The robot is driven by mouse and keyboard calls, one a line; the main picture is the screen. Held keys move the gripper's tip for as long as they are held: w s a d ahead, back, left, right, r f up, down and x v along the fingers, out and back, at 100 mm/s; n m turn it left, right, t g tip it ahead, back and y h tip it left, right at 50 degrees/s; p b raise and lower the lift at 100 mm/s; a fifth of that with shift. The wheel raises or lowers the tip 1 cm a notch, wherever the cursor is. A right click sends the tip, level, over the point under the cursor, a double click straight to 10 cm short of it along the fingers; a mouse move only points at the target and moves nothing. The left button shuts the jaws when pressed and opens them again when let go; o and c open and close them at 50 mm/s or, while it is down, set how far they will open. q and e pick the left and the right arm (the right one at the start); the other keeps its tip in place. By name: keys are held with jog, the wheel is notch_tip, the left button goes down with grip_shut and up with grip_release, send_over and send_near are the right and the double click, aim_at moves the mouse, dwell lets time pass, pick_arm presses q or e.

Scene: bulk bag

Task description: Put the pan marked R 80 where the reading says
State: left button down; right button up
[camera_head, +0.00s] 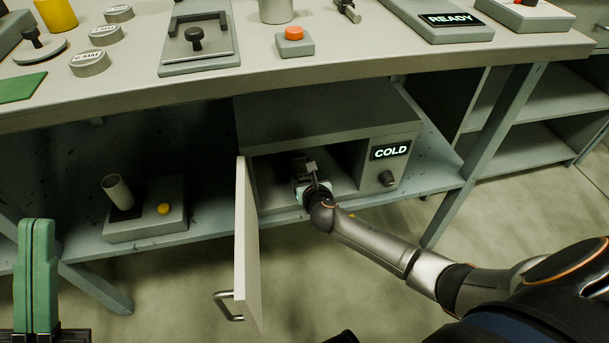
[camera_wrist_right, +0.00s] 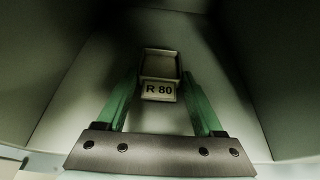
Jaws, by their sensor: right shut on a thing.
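The small open-topped pan marked R 80 (camera_wrist_right: 159,78) shows in the right wrist view, its label facing the camera. The green fingers of my right gripper (camera_wrist_right: 160,85) are closed on its two sides. In the head view my right gripper (camera_head: 308,178) reaches into the grey oven-like box (camera_head: 330,130) under the bench; the pan is hard to make out there. The box's door (camera_head: 247,240) is swung open, and its display (camera_head: 390,150) reads COLD. My left gripper (camera_head: 38,225), at the lower left, has its green fingers together, with nothing visible between them.
A device on the bench top (camera_head: 130,95) has a display reading READY (camera_head: 452,20). A red-button box (camera_head: 295,42), several labelled round pieces (camera_head: 90,63) and a handled plate (camera_head: 199,45) also stand there. A yellow-button device (camera_head: 147,215) sits on the lower shelf, left of the open door.

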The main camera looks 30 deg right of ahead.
jog(key=shift+f, duration=0.2)
jog(key=o, duration=1.5)
jog(key=shift+r, duration=0.1)
jog(key=shift+r, duration=0.25)
pick_arm(q)
jog(key=shift+m, duration=0.4)
jog(key=shift+s+a+r+p, duration=0.1)
jog(key=shift+a+r+p, duration=0.05)
jog(key=shift+r+p, duration=1.25)
jog(key=shift+s+a+r+p, duration=0.1)
jog(key=shift+a+r+p, duration=0.05)
jog(key=shift+r+p, duration=1.25)
pick_arm(e)
jog(key=v, duration=1.2)
jog(key=shift+f, duration=0.15)
jog(key=shift+a, duration=0.1)
